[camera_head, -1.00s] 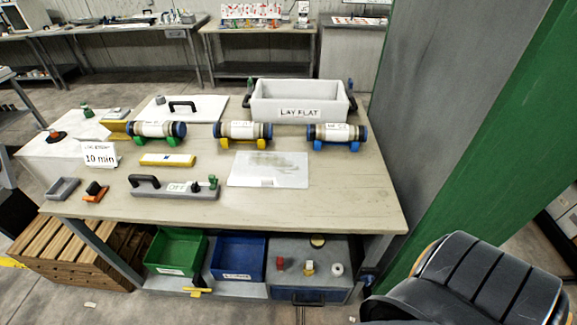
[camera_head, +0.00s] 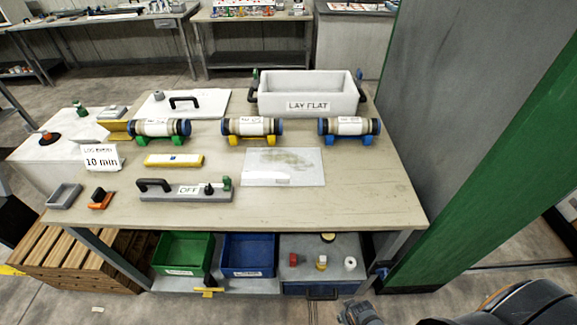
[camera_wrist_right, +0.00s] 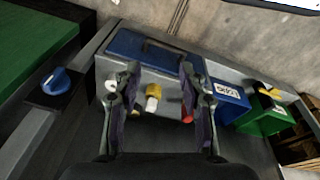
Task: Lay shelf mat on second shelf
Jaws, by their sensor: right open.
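No item is clearly recognisable as a shelf mat. A thin translucent sheet (camera_head: 283,167) lies flat on the bench top, but I cannot tell whether it is the mat. The lower shelf (camera_head: 222,286) under the bench holds bins and a grey drawer unit (camera_head: 335,248). My right gripper (camera_wrist_right: 160,95) is open, its two fingers apart in the wrist view. Beyond them show a yellow-and-white small item (camera_wrist_right: 153,98) and a red one (camera_wrist_right: 187,112) on the drawer unit. No held object shows between the fingers. My left gripper is out of view.
A green bin (camera_head: 182,252) and blue bin (camera_head: 248,254) stand left of the drawer unit. The bench top (camera_head: 375,195) carries several cylinders on cradles and a white LAY FLAT tray (camera_head: 307,95). A green-edged grey column (camera_head: 470,165) stands right of the bench.

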